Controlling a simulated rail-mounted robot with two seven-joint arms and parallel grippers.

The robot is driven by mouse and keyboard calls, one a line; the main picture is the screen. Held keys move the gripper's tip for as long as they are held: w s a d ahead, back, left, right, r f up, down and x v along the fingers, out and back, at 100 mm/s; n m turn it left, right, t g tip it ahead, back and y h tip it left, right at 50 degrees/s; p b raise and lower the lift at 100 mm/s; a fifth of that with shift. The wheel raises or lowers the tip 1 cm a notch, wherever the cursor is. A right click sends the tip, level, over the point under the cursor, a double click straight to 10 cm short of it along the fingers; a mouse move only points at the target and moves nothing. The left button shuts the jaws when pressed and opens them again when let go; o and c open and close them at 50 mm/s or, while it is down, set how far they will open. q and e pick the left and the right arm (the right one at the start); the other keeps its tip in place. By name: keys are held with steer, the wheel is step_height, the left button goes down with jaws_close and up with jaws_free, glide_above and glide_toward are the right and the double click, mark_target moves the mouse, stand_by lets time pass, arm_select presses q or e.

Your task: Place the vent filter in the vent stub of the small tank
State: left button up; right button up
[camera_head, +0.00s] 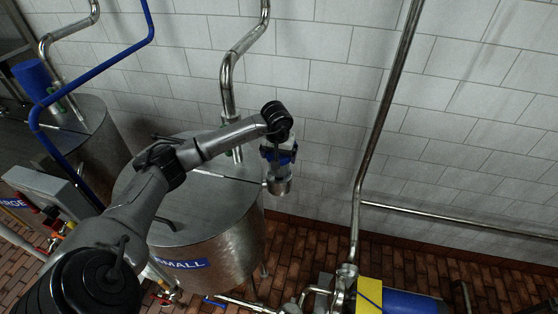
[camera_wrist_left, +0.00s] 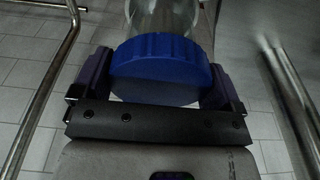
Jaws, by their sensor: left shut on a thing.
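My left gripper (camera_head: 279,152) is shut on the vent filter, which has a clear or metallic body (camera_head: 279,186) and a blue ribbed cap. In the left wrist view the blue cap (camera_wrist_left: 160,68) sits between the two fingers (camera_wrist_left: 158,88), with the clear body (camera_wrist_left: 162,17) beyond it. In the head view the filter hangs roughly upright at the right rim of the small tank (camera_head: 215,255), labelled SMALL. My left arm covers part of the tank lid (camera_head: 215,205). I cannot make out the vent stub. My right gripper is not in view.
A steel pipe (camera_head: 227,90) comes down to the small tank's lid beside my gripper. A tall steel pipe (camera_head: 384,110) stands to the right. The tiled wall (camera_head: 480,120) is behind.

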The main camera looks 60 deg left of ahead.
arm_select(q)
step_height(320, 180, down, 3)
steer(key=shift+f+p, duration=0.15)
steer(key=shift+p, duration=0.3)
steer(key=shift+f, duration=0.1)
steer(key=o, duration=0.6)
steer(key=shift+o, duration=0.2)
